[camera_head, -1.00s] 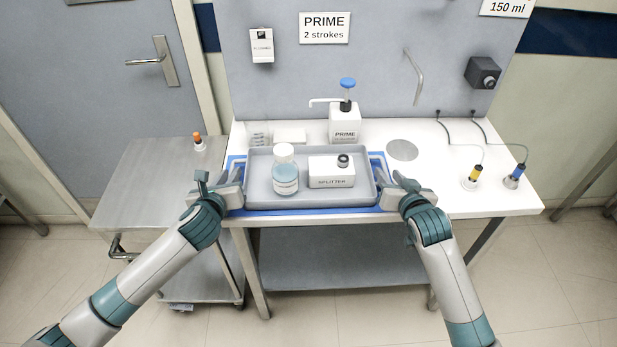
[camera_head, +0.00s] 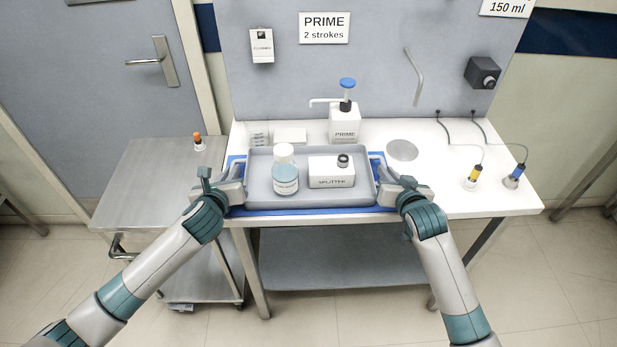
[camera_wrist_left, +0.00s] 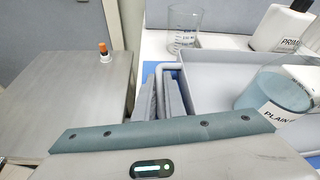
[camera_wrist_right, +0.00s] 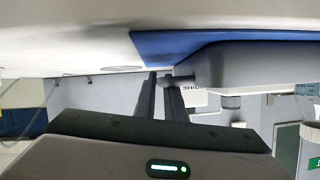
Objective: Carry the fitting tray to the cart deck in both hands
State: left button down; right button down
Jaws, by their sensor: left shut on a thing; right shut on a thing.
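The grey fitting tray (camera_head: 335,199) is at the front of the white bench, over a blue mat (camera_head: 300,212). It holds a bottle of bluish liquid labelled PLAIN (camera_head: 285,180) and a white splitter box (camera_head: 331,172). My left gripper (camera_head: 238,185) is shut on the tray's left handle, which shows in the left wrist view (camera_wrist_left: 163,66). My right gripper (camera_head: 385,184) is shut on the tray's right end; its fingers (camera_wrist_right: 165,85) hide much of that grip. The tray looks level; I cannot tell if it clears the mat. The metal cart deck (camera_head: 150,180) is left of the bench.
An orange-capped vial (camera_head: 199,143) stands on the cart's back right. A PRIME pump bottle (camera_head: 345,122) stands behind the tray, beside a glass beaker (camera_wrist_left: 185,28). Two corded probes (camera_head: 471,180) stand to the right. The cart's front and middle are clear.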

pick_arm(q)
jog(key=shift+w+r, duration=0.1)
jog(key=shift+r, duration=0.2)
pick_arm(e)
jog(key=shift+r, duration=0.2)
